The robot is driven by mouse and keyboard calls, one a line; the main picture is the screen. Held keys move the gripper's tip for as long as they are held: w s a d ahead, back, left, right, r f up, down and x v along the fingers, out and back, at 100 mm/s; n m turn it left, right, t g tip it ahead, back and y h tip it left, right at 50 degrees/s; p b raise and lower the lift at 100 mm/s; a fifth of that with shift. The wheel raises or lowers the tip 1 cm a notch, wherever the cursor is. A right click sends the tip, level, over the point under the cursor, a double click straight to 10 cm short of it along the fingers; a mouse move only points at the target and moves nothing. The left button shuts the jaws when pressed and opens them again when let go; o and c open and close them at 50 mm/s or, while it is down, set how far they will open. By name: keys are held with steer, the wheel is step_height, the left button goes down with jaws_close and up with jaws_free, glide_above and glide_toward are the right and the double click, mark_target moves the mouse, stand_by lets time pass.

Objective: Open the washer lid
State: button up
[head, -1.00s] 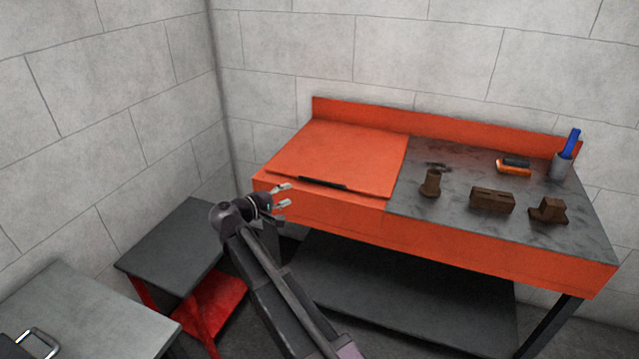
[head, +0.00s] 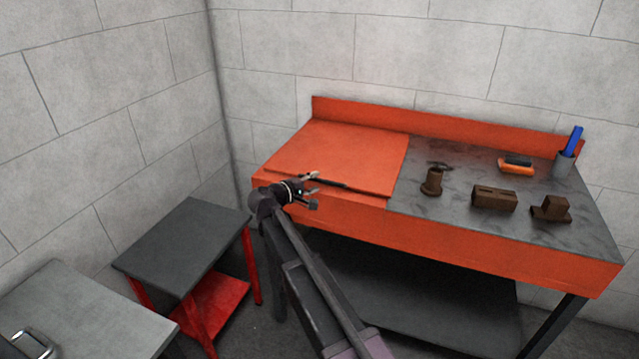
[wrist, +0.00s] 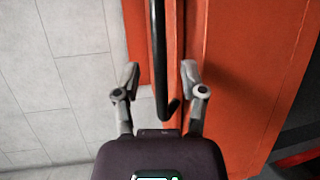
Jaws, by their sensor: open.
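The washer lid (head: 350,150) is a flat orange panel, lying closed on the left part of the orange bench. A dark bar handle (head: 349,187) runs along its front edge; my gripper hides the handle's left part in the head view. My gripper (head: 313,190) is open at the front left of the lid. In the wrist view, the handle (wrist: 159,60) runs down the middle, and its end lies between the spread fingertips of my gripper (wrist: 160,78). No finger visibly touches it.
A grey-topped red stand (head: 185,245) and a grey table (head: 90,315) are at left.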

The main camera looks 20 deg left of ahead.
steer(key=shift+x, duration=1.3)
steer(key=shift+c, duration=0.2)
jaws_close()
